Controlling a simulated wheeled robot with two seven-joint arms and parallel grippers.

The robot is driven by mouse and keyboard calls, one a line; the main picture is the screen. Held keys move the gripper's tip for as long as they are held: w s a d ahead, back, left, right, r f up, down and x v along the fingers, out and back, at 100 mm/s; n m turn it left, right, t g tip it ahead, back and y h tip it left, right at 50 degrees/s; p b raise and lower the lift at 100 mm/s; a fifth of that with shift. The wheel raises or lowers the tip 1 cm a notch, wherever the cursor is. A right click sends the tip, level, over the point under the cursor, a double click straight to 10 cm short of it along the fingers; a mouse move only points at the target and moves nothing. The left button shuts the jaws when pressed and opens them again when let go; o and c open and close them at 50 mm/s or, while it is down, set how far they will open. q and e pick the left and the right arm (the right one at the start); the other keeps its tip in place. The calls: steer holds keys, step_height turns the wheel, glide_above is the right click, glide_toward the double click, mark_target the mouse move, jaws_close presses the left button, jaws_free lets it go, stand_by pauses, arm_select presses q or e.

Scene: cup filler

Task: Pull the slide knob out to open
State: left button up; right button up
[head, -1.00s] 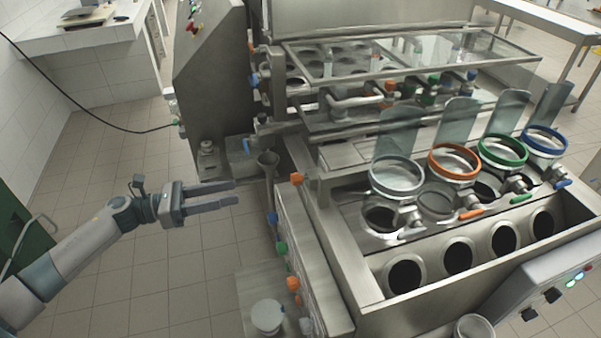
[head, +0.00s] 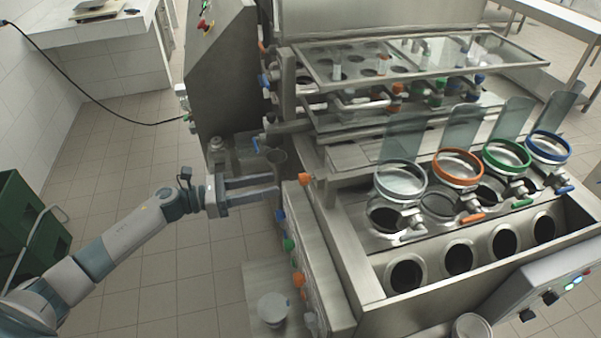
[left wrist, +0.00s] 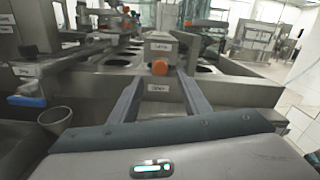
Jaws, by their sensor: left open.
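In the left wrist view the orange knob (left wrist: 160,67) sits on the end of a steel block, just above a small label (left wrist: 158,88). My left gripper (head: 277,184) is open and empty, with its fingers pointing at the machine, a little left of the knob. In the left wrist view its two fingers (left wrist: 160,82) lie on either side of the knob's line, with the knob beyond and between them. I cannot tell whether they touch anything. My right gripper is not in view.
Blue, green and orange fittings (head: 289,244) run down the machine's side, above a low shelf with a pale round part (head: 272,308). A green bin (head: 25,220) stands at left. The tiled floor between is clear.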

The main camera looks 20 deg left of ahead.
mark_target(299, 179)
arm_select(q)
steer(key=p+x, duration=0.3)
steer(key=x, duration=0.5)
steer(key=shift+w+d+r, duration=0.1)
steer(key=shift+w+r, duration=0.05)
steer(key=shift+w, duration=0.05)
steer(key=shift+w+d+p, duration=0.3)
steer(key=shift+d+p, duration=0.05)
steer(key=shift+d, duration=0.15)
